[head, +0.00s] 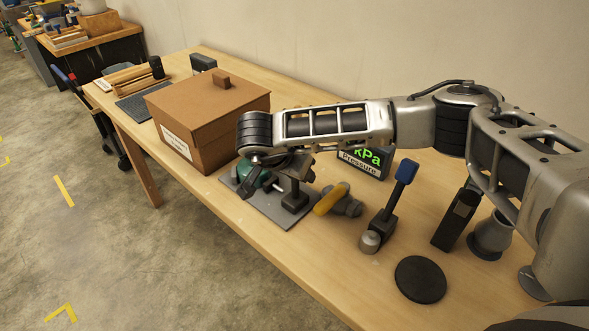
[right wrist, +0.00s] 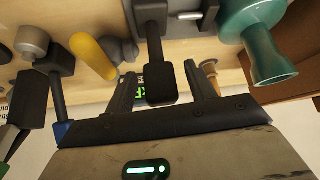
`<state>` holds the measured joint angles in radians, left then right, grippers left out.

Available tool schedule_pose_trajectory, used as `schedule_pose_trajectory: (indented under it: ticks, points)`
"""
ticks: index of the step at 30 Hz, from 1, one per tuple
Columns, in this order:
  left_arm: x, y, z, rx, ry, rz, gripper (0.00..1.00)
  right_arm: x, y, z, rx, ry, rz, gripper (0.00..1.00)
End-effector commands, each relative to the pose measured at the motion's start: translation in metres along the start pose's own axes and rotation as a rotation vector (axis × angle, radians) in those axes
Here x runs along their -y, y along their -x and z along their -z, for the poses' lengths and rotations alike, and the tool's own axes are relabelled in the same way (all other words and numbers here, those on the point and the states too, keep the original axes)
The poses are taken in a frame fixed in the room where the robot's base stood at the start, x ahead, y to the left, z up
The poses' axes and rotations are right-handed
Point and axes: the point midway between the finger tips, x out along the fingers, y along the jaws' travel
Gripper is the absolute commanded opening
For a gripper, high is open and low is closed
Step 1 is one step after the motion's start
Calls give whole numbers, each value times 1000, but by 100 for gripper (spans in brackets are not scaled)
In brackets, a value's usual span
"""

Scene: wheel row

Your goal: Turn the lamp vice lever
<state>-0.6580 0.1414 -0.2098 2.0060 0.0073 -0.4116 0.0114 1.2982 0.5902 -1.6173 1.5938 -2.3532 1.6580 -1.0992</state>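A grey plate (head: 252,205) on the table carries a green part (head: 243,170) and a black lever on a dark block (head: 294,201). I take this black lever to be the vice lever. In the right wrist view, its dark paddle end (right wrist: 160,82) lies between the two fingers of my right gripper (right wrist: 157,72). The fingers are open, with a gap on each side. The green part shows at the upper right there (right wrist: 265,45). In the head view, my right gripper (head: 275,178) is over the plate and partly hides the lever. My left gripper is not in view.
A brown lidded box (head: 205,115) stands left of the plate. To the right are a yellow-handled valve (head: 332,198), a blue-tipped lever (head: 404,174), a black rocker piece (head: 456,218), a black disc (head: 420,279) and a pressure display (head: 366,163). The table's front edge is clear.

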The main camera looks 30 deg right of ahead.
Motion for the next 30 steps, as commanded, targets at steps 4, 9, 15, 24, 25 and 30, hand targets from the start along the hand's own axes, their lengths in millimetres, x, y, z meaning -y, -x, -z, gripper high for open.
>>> schedule_pose_trajectory:
  ticks: [4, 9, 15, 24, 25, 30]
  points:
    - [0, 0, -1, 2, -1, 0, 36, 0, 0, 0, 1, 0, 0, 57]
    - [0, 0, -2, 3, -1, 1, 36, 0, 1, 0, 1, 0, 0, 57]
    - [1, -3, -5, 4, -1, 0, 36, 1, 23, 0, 0, 1, 4, 57]
    - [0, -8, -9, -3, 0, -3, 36, 2, 95, -1, -1, 1, 7, 57]
    - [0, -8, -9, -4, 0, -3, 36, 1, 102, -1, 0, 1, 7, 57]
    - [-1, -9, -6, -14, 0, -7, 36, 1, 135, 0, -2, 1, 4, 57]
